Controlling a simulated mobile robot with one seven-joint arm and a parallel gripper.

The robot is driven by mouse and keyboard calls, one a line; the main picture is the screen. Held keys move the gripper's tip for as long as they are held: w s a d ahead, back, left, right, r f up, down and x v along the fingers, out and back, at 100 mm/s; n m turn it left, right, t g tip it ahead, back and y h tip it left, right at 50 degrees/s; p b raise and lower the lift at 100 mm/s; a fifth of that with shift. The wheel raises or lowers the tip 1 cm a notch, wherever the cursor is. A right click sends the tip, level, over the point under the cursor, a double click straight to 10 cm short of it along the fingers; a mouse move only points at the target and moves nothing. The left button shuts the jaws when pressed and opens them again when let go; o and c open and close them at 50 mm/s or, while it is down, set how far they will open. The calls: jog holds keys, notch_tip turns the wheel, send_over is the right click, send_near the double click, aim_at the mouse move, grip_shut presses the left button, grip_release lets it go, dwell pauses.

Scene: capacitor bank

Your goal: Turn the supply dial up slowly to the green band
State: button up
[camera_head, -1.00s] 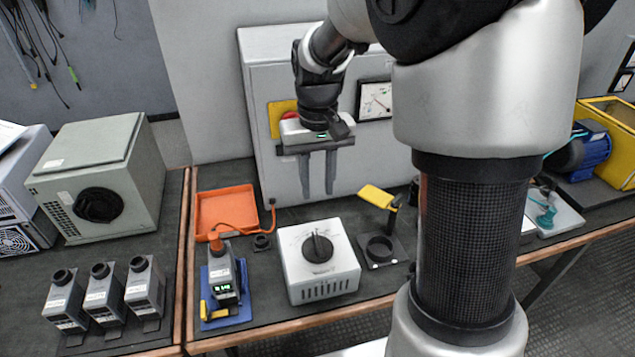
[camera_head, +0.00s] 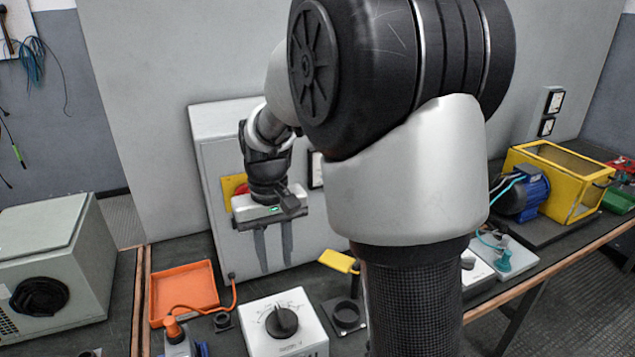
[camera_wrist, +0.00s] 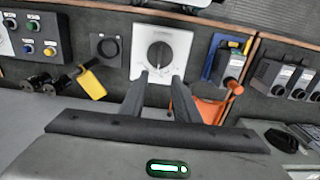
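The supply dial is a black knob (camera_head: 282,322) on top of a white box (camera_head: 262,342) on the bench. Its scale marks are too small to read, and I cannot make out a green band. A meter on the cabinet (camera_head: 316,170) is mostly hidden by my arm.
An orange tray (camera_head: 182,290) with an orange cable is left of the box. A black ring holder (camera_head: 346,315) and a yellow-handled tool (camera_head: 338,261) are to its right. A handheld device (camera_head: 180,342) stands front left. A red knob on a yellow plate is on the cabinet.

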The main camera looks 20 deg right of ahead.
aim_at(280, 314)
jog(key=f+b, duration=0.2)
jog(key=f, duration=0.3)
jog(key=f+b, duration=0.2)
jog(key=f, duration=0.4)
jog(key=f+b, duration=0.3)
jog(key=f, duration=0.3)
jog(key=shift+w+f, duration=0.15)
jog(key=shift+w, duration=0.15)
grip_shut()
